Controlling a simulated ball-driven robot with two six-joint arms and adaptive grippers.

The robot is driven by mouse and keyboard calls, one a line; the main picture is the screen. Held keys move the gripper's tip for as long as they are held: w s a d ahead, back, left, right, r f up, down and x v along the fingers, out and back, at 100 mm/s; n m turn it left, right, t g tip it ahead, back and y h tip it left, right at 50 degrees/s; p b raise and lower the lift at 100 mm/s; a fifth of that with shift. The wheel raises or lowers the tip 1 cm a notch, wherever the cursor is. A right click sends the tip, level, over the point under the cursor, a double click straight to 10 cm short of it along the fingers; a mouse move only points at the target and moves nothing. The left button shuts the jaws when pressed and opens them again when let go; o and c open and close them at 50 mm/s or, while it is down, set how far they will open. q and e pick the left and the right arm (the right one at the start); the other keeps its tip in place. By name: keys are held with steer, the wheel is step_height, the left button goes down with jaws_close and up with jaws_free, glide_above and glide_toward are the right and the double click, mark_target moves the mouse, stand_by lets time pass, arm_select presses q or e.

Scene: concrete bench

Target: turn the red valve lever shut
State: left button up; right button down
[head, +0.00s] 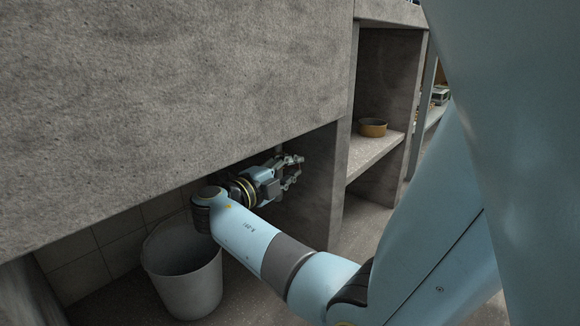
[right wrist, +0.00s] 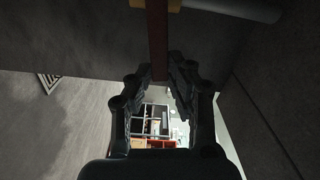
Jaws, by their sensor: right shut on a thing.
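The red valve lever (right wrist: 157,40) shows in the right wrist view as a dark red bar running down from the top edge. Its lower end lies between the fingers of my right gripper (right wrist: 160,72), which is shut on it. A bit of yellow brass (right wrist: 174,4) and a grey pipe (right wrist: 245,9) show at the lever's upper end. In the head view my right gripper (head: 290,171) is under the concrete bench (head: 190,90), beside its inner side wall. The lever cannot be made out there. My left gripper is not in view.
A pale bucket (head: 185,275) stands on the floor under the bench, left of my right forearm. A concrete side wall (head: 322,180) is close to the right of the gripper. A tan bowl (head: 372,127) sits on a shelf (head: 372,155) further right.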

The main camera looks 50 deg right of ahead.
steer(key=shift+s+f, duration=0.1)
steer(key=shift+f, duration=0.1)
steer(key=c, duration=1.3)
jaws_free()
steer(key=shift+a, duration=0.1)
steer(key=shift+o, duration=0.3)
steer(key=shift+r, duration=0.1)
steer(key=shift+a, duration=0.1)
steer(key=a, duration=0.7)
steer(key=shift+s+a, duration=0.15)
steer(key=shift+s, duration=0.1)
steer(key=shift+c, duration=0.5)
